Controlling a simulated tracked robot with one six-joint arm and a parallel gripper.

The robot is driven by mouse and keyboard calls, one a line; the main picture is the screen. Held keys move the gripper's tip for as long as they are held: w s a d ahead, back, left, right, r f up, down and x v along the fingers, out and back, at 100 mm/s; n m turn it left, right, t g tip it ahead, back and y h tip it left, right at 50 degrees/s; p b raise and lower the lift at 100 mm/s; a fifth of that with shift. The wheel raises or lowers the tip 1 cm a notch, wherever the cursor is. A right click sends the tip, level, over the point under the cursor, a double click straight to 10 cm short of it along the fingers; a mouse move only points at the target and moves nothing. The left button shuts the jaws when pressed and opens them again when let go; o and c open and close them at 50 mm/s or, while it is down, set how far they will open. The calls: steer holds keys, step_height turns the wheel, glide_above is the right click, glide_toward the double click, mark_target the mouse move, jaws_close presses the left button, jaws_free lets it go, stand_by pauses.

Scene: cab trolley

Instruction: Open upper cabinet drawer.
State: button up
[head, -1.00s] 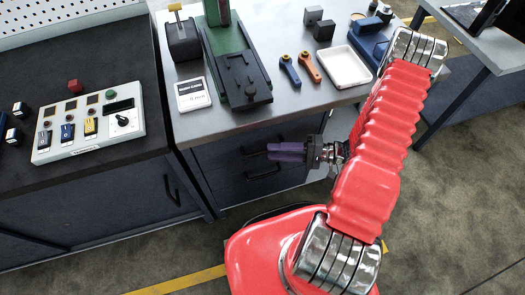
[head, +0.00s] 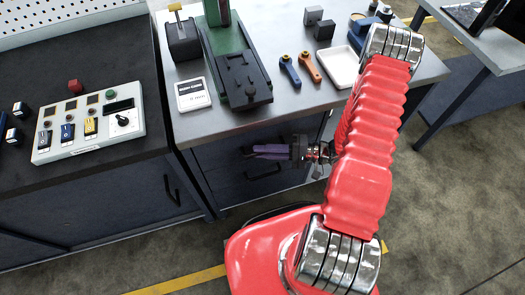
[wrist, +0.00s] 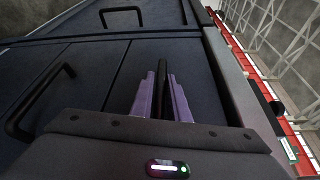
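The cabinet with drawers stands under the metal worktop; its dark upper drawer (wrist: 100,85) fills the middle of the wrist view. The lower drawer's handle (head: 262,172) shows below my gripper in the head view. My gripper (head: 256,151) has purple fingers and is in front of the upper drawer, hiding that drawer's handle in the head view. In the wrist view my gripper (wrist: 163,82) has its fingers apart, with a dark upright bar (wrist: 162,95) between them that looks like the upper drawer's handle. I cannot tell whether the fingers touch it.
A cabinet door with a black handle (head: 172,190) is to the left under the dark bench. The worktop (head: 215,122) overhangs above my gripper and carries a green press, wrenches and a white tray (head: 340,68). Open floor lies to the right.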

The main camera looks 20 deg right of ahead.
jaws_close()
